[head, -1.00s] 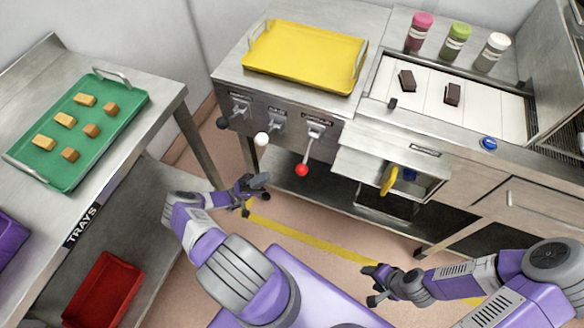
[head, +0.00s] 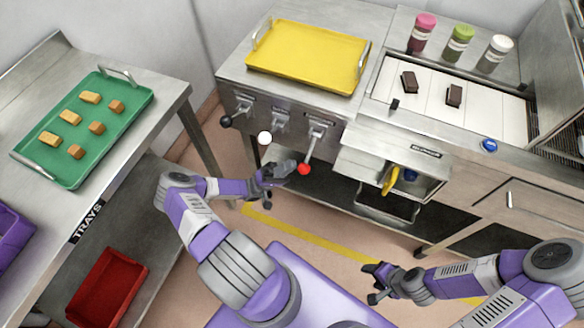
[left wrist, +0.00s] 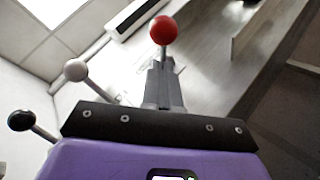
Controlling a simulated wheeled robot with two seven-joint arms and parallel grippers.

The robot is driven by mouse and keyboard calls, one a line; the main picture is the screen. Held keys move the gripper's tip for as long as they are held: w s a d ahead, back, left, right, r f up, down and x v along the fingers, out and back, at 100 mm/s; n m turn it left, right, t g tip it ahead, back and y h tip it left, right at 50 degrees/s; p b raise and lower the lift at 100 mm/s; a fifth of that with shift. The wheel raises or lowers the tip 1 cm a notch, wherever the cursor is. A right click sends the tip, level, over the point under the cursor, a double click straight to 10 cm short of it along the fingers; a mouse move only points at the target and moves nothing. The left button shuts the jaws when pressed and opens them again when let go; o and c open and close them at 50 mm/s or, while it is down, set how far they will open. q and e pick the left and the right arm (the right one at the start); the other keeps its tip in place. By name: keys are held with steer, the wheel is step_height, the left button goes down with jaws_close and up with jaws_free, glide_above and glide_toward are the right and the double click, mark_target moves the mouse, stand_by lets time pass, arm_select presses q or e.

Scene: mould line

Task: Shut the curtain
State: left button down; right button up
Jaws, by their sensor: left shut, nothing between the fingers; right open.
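Three levers stick out from the front panel of the steel machine: one with a black knob (head: 226,121), one with a white knob (head: 264,138) and one with a red knob (head: 303,169). Their small labels are too blurred to read. The red-knobbed lever hangs down and outward. My left gripper (head: 291,168) is shut and empty, its tips close beside the red knob. In the left wrist view the red knob (left wrist: 163,30) shows just beyond the shut fingers (left wrist: 163,88); I cannot tell if they touch. My right gripper (head: 372,284) is open and empty, low over the floor. No curtain is distinguishable.
A yellow tray (head: 262,66) lies on the machine top. Dark bars (head: 454,96) lie on the white belt, with a blue button (head: 489,145) in front. A yellow handle (head: 390,180) projects right of the levers. A green tray (head: 52,175) is on the left table.

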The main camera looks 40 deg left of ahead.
arm_select(q)
steer(key=shift+s+d+r, duration=0.1)
steer(key=shift+d+r, duration=0.15)
steer(key=shift+d, duration=0.2)
steer(key=shift+s+d+r, duration=0.1)
steer(key=shift+d+r, duration=0.1)
steer(key=shift+d, duration=0.25)
steer(key=s+r+n+t+y+p, duration=0.35)
steer(key=r+n+y+p, duration=0.75)
steer(key=p, duration=1.1)
steer(key=s+a+f+n+g+y+b, duration=0.1)
steer(key=s+a+f+n, duration=0.1)
steer(key=s+f, duration=0.3)
steer(key=shift+s+n+y, duration=0.4)
steer(key=shift+s+n, duration=0.2)
steer(key=shift+s, duration=0.2)
